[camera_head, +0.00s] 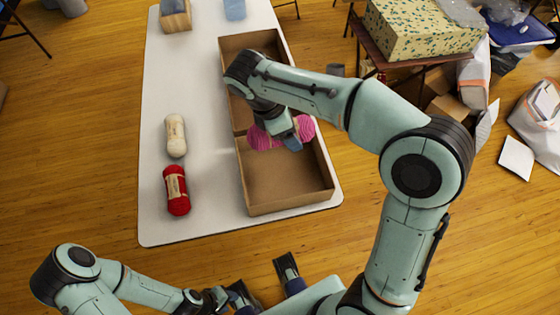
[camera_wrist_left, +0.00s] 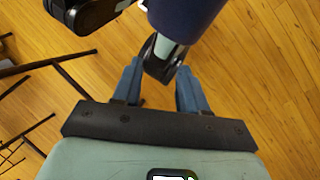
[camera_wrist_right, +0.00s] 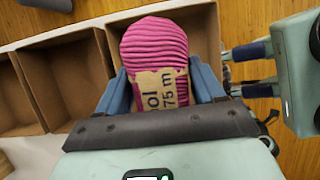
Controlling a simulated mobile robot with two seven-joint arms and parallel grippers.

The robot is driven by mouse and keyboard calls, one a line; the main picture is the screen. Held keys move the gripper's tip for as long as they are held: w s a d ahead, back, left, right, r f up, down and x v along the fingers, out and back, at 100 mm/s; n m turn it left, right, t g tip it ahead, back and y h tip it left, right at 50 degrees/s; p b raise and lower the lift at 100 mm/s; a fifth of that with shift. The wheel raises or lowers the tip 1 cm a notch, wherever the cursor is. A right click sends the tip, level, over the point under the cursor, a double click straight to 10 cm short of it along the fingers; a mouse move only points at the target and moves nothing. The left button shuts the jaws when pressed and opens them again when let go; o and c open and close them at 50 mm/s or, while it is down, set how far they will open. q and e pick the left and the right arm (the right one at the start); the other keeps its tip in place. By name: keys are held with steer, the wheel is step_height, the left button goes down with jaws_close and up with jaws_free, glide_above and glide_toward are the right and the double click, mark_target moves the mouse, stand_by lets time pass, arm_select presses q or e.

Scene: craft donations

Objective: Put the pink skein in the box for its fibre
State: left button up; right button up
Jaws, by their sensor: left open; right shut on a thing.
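The pink skein (camera_head: 265,137) is held in my right gripper (camera_head: 285,136). In the right wrist view the skein (camera_wrist_right: 160,48) fills the space between the fingers, and its tan label shows "ol" and "75 m". It hangs over the near cardboard box (camera_head: 285,211), by that box's far wall. The cardboard boxes stand in a row on the white table. The far part of the row (camera_head: 226,58) is partly hidden by my right arm. My left gripper (camera_head: 264,282) is open and empty, low in front of the table; it also shows in the left wrist view (camera_wrist_left: 160,88).
A cream skein (camera_head: 175,136) and a red skein (camera_head: 176,190) lie on the table (camera_head: 190,222), left of the boxes. A wooden block-like item (camera_head: 175,16) and a blue item (camera_head: 234,9) are at the far end. A patterned box (camera_head: 418,28) stands to the right.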

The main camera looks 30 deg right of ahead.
steer(key=b, duration=0.2)
glide_above(292, 174)
steer(key=a, duration=0.1)
steer(key=f, duration=1.2)
steer(key=shift+w+f, duration=0.1)
steer(key=shift+w, duration=0.2)
steer(key=shift+f+b, duration=0.75)
steer(key=shift+f, duration=2.45)
arm_select(q)
steer(key=f, duration=0.1)
steer(key=w+f, duration=0.1)
steer(key=f, duration=0.1)
steer(key=shift+t, duration=0.3)
